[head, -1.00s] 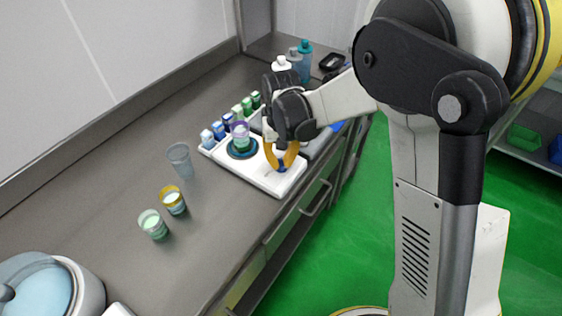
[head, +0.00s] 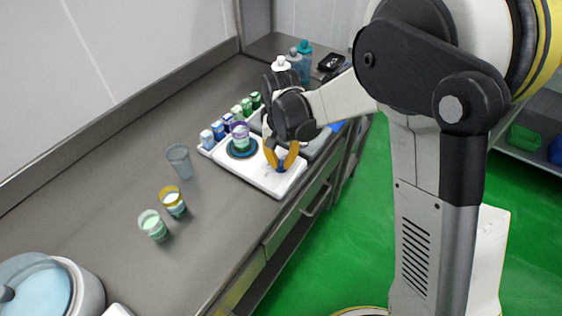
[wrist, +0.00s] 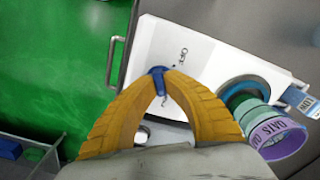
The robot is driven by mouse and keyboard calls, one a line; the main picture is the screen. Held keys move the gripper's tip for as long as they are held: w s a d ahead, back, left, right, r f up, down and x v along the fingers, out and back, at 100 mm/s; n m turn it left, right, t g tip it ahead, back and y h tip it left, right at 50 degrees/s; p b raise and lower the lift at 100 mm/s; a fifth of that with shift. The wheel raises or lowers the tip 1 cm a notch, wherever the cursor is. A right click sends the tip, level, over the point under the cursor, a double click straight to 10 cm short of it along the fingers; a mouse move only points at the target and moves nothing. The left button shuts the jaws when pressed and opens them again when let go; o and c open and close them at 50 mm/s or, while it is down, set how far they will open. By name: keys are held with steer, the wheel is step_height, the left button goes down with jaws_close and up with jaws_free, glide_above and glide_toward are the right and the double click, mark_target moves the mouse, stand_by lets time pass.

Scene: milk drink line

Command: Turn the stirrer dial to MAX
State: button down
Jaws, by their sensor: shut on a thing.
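The stirrer (head: 262,177) is a white flat unit on the counter, with a dark blue round plate bearing a cup (head: 240,138). Its blue dial (head: 281,167) sits at the end nearer the counter's front edge. My gripper (head: 282,163) points down over the dial, its orange fingers shut on it. In the wrist view the blue dial (wrist: 158,78) shows between the fingertips, beside the printed word OFF. Other dial markings are hidden or too small to read. The cup (wrist: 270,130) stands on the plate to the right there.
Small cartons (head: 218,130) stand in a row behind the stirrer. A clear glass (head: 180,161) and two filled cups (head: 173,201) stand to the left. Bottles (head: 303,58) stand at the back. A drawer handle (head: 316,197) juts from the counter front.

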mark_target(281, 162)
steer(key=c, duration=1.5)
jaws_free()
step_height(281, 162, up, 12)
steer(key=s+d+r+t, duration=0.1)
steer(key=s+d+t, duration=0.1)
steer(key=s+d, duration=0.3)
steer(key=s+d+r+n+t, duration=0.1)
steer(key=s+d+r+t, duration=0.1)
steer(key=s+d, duration=0.3)
steer(key=s+d+r+t, duration=0.2)
steer(key=s+d, duration=0.3)
steer(key=s, duration=0.3)
steer(key=shift+d+n+t, duration=0.25)
steer(key=shift+n+t, duration=0.15)
steer(key=shift+t, duration=0.2)
